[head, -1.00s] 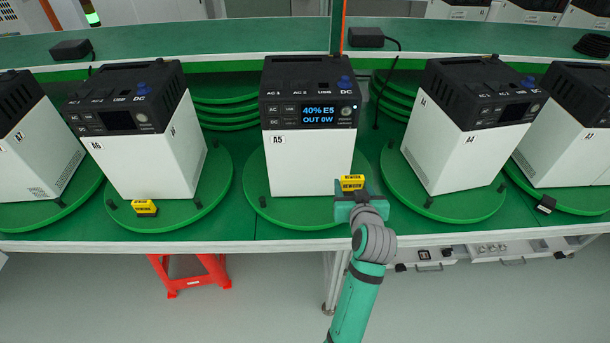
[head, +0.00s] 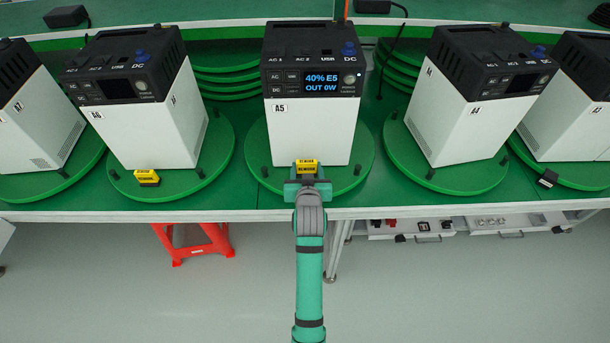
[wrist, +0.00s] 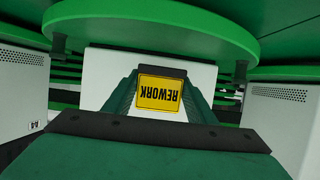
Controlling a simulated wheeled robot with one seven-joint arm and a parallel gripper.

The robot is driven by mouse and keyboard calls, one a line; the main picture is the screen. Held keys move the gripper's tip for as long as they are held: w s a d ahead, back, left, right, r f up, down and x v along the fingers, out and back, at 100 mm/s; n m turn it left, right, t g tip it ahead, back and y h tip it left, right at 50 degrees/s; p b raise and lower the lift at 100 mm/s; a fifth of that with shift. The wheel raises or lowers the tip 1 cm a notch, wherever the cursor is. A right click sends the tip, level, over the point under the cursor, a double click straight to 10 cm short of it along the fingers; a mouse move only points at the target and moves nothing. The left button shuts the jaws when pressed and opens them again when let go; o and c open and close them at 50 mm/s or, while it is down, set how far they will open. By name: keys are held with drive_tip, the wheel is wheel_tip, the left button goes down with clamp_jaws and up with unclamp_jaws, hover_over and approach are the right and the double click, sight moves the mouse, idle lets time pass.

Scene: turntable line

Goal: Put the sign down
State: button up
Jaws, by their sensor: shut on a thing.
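The yellow REWORK sign (head: 305,167) is held in my gripper (head: 306,179), in front of the white base of unit A5 (head: 310,130). In the wrist view the sign (wrist: 160,93) sits between the two green fingers, with its lettering upside down. My gripper is shut on it. Unit A5 has a lit screen reading 40% E5, OUT 0W, and stands on a green round turntable (head: 262,168). The sign is over the front part of that turntable; whether it touches the surface I cannot tell.
A second yellow sign (head: 147,177) stands on the turntable at the left, in front of another unit (head: 150,125) with a dark screen. Unit A4 (head: 465,120) stands on the right turntable.

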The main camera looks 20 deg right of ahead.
drive_tip(key=shift+a+f, duration=0.15)
drive_tip(key=shift+f, duration=1.45)
drive_tip(key=shift+w, duration=0.1)
drive_tip(key=o, duration=1.1)
drive_tip(key=shift+f, duration=0.1)
